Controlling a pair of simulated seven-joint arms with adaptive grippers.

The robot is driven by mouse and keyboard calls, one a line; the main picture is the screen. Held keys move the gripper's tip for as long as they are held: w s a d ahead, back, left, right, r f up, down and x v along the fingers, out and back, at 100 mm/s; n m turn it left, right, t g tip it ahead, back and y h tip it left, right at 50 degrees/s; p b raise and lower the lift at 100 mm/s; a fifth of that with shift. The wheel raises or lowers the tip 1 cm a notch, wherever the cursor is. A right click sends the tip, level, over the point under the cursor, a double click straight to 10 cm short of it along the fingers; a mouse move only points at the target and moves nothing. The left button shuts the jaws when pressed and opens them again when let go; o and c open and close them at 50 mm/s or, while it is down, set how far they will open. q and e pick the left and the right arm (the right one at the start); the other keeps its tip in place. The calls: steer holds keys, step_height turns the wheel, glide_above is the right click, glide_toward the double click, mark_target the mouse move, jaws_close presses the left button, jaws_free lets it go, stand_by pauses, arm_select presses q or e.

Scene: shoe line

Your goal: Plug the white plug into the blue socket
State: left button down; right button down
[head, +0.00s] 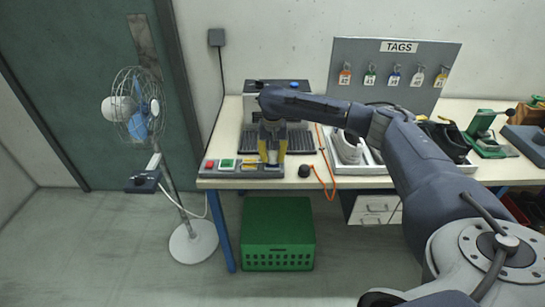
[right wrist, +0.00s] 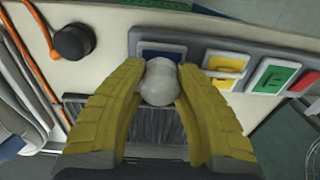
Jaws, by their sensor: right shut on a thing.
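The white plug (right wrist: 158,84) is a rounded pale piece between the yellow fingers of my right gripper (right wrist: 160,76), which is shut on it. In the right wrist view the plug covers part of the blue socket (right wrist: 148,48), set in a grey socket strip (right wrist: 205,45). Whether plug and socket touch, I cannot tell. In the head view my right gripper (head: 272,157) points down over the right part of the strip (head: 242,173); the fingers hide much of the plug and the blue socket there. My left gripper is not in view.
Yellow (right wrist: 226,66), green (right wrist: 270,78) and red (right wrist: 303,82) parts sit along the strip. A round black plug (head: 304,171) with an orange cord lies beside it. A tray with shoes (head: 349,150) stands to the right. A green crate (head: 278,225) is below the bench.

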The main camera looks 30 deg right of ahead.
steer(key=shift+f, duration=0.75)
stand_by(1.2)
steer(key=c, duration=1)
jaws_free()
